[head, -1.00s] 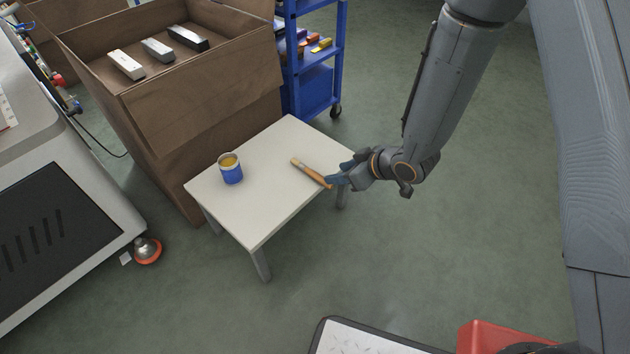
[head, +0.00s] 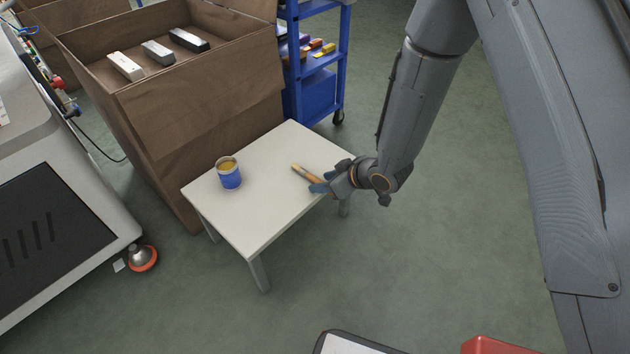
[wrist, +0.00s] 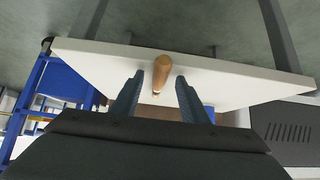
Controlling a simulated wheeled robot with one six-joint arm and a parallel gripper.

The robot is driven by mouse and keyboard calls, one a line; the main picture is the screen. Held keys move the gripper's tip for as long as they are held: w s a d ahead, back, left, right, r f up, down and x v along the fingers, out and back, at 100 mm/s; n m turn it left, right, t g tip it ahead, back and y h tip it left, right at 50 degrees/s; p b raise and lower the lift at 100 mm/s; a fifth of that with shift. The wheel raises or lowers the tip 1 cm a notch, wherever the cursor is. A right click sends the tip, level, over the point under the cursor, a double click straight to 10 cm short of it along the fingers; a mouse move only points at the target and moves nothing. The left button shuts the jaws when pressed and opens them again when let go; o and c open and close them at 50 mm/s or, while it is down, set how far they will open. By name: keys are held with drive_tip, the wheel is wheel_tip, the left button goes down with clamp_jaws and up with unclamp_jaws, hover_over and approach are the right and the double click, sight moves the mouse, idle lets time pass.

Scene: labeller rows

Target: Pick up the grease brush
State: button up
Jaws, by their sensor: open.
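The grease brush (head: 303,172) lies on the small white table (head: 253,230), near its right edge. It has a tan wooden handle, and my gripper hides part of it in the head view. My gripper (head: 320,187) is low over the table edge at the brush. In the wrist view the brush handle (wrist: 161,72) lies between the two spread fingers of my gripper (wrist: 157,98), with a gap on each side. The far end of the brush is hidden in the wrist view.
A blue tin (head: 229,174) with yellow-brown contents stands on the table, left of the brush. A large brown box (head: 205,110) stands behind the table, beside a blue wheeled shelf (head: 318,85). The floor right of the table is clear.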

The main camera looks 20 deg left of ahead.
clamp_jaws()
